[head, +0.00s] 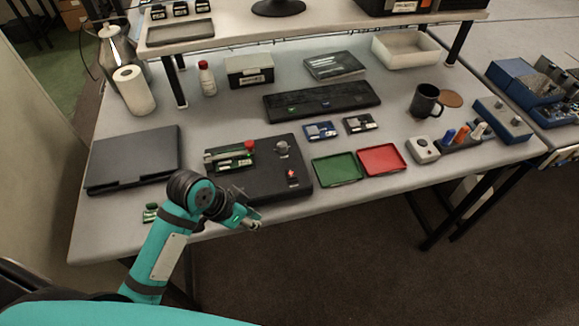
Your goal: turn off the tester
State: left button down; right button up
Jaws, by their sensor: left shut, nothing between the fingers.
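The tester appears to be the black box (265,187) on the table near its front edge. It carries a fixture with a green board and a red knob (249,146) at its left, a grey knob or switch (282,148) at its upper right, and a small red-marked switch (292,175) at its lower right. The switch positions are too small to tell. My left gripper (256,224) is shut and empty, in front of the tester's front edge and apart from the switches. My left arm covers part of the table's front edge. My right gripper is not in view.
A green tray (337,169) and a red tray (381,160) lie right of the tester. A closed dark laptop (133,158) lies left. A keyboard (321,101) and small boards (321,130) lie behind. A mug (424,101) stands further right.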

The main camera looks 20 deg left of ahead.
pick_arm(q)
jog(key=w+r+m, duration=0.1)
jog(key=w+r, duration=0.1)
jog(key=w+r+h, duration=0.1)
jog(key=w+r, duration=0.1)
jog(key=w+r+m+h, duration=0.1)
jog(key=w+r, duration=0.1)
jog(key=w, duration=0.1)
jog(key=shift+a+r+m, duration=0.3)
jog(key=shift+r, duration=0.05)
jog(key=w+a+r+m+h, duration=0.1)
jog(key=w+r, duration=0.3)
jog(key=r, duration=0.4)
jog(key=shift+w+r+m+h, duration=0.35)
jog(key=shift+m+h, duration=0.35)
jog(key=shift+h, duration=0.1)
jog(key=shift+f, duration=0.1)
jog(key=p, duration=0.4)
send_over(290, 178)
jog(key=f, duration=0.6)
jog(key=shift+w+a+f, duration=0.15)
jog(key=shift+w+f, duration=0.05)
jog(key=shift+f, duration=0.1)
notch_tip(290, 178, down, 3)
jog(key=shift+s+r+p, duration=0.15)
jog(key=shift+p, duration=0.25)
jog(key=shift+s+f, duration=0.1)
jog(key=shift+f, duration=0.65)
